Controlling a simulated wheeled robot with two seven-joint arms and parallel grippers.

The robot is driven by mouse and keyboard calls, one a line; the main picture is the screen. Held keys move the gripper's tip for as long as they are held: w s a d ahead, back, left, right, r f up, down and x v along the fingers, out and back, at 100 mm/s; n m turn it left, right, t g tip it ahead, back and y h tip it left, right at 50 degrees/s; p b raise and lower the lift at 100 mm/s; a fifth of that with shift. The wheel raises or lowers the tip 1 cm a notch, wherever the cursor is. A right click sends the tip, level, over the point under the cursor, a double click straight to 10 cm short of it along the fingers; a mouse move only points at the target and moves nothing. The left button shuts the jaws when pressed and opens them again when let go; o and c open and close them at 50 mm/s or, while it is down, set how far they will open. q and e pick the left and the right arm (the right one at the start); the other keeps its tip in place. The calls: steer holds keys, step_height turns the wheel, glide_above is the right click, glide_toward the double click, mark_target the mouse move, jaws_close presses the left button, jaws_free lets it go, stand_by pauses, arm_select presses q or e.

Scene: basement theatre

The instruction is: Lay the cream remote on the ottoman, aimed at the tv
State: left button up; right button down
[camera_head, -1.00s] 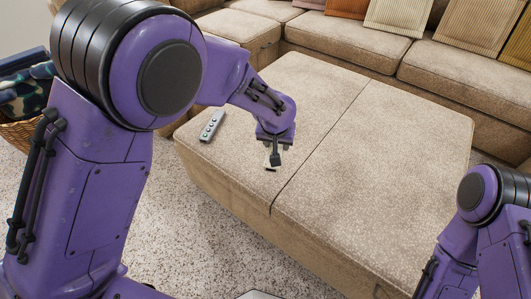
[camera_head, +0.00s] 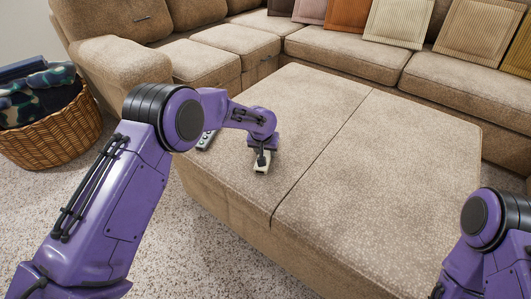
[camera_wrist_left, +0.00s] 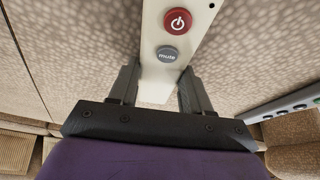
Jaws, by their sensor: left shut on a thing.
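The cream remote (camera_head: 262,167) is between the fingers of my left gripper (camera_head: 261,160), at the near left part of the ottoman (camera_head: 390,170). In the left wrist view the cream remote (camera_wrist_left: 178,42) shows a red power button and a grey mute button, and the left gripper (camera_wrist_left: 160,88) is shut on its end. The remote is over the ottoman top; I cannot tell whether it touches. My right gripper is out of view; only part of the right arm shows. The tv is not in view.
A grey remote (camera_head: 206,139) lies on the ottoman's left part, partly behind my left arm; it also shows in the left wrist view (camera_wrist_left: 285,108). A sectional sofa (camera_head: 340,45) with cushions stands behind. A wicker basket (camera_head: 55,135) is at left. The ottoman's right half is clear.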

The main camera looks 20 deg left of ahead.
arm_select(q)
steer(key=shift+r, duration=0.15)
steer(key=o, duration=1.1)
steer(key=shift+f, duration=0.2)
steer(key=shift+r, duration=0.35)
steer(key=p+v, duration=0.4)
steer(key=v, duration=0.7)
steer(key=shift+s+r, duration=0.25)
